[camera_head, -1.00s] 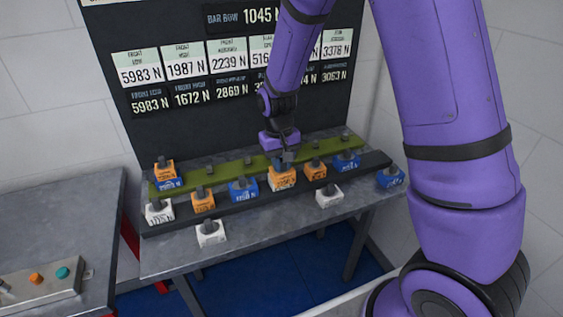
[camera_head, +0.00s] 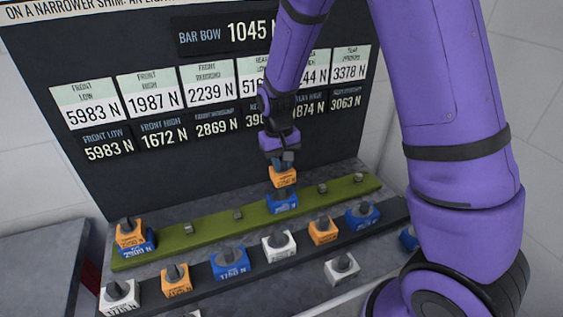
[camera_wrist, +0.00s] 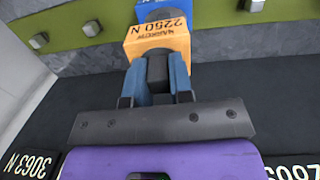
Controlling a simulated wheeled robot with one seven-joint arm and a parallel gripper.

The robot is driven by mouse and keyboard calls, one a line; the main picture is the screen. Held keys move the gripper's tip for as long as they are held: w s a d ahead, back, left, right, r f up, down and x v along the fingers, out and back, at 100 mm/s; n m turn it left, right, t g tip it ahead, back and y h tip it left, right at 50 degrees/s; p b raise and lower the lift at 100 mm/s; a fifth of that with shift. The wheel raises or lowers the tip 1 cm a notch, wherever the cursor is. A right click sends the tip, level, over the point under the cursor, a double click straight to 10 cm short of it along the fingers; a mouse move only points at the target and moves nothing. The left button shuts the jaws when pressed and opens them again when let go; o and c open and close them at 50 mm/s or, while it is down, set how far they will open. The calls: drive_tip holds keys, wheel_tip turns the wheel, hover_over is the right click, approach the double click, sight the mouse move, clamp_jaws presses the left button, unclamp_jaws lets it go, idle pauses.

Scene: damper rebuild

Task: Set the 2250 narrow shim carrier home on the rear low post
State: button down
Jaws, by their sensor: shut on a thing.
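My gripper (camera_head: 281,160) is shut on the orange 2250 N narrow shim carrier (camera_head: 283,178). The carrier's label shows in the wrist view (camera_wrist: 158,42), close beyond the fingertips (camera_wrist: 158,75). A blue carrier (camera_head: 281,203) sits on the green bar (camera_head: 205,232), directly below the orange one. It also shows in the wrist view (camera_wrist: 162,10), partly hidden behind the orange carrier. The post under the blue carrier is hidden. I cannot tell whether the orange and blue carriers touch.
An orange carrier (camera_head: 129,232) is stacked on a blue one at the green bar's left end. Bare posts (camera_head: 238,214) stand along the bar. A dark rail (camera_head: 203,275) in front holds several carriers. A white carrier (camera_head: 341,268) lies nearer. The display board (camera_head: 120,180) stands behind.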

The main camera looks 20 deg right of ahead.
sight(282, 188)
drive_tip(key=shift+d+y, duration=0.1)
drive_tip(key=shift+y, duration=0.2)
drive_tip(key=shift+f, duration=3.05)
drive_tip(key=shift+f, duration=0.1)
drive_tip(key=c, duration=0.9)
unclamp_jaws()
drive_tip(key=shift+r, duration=3.75)
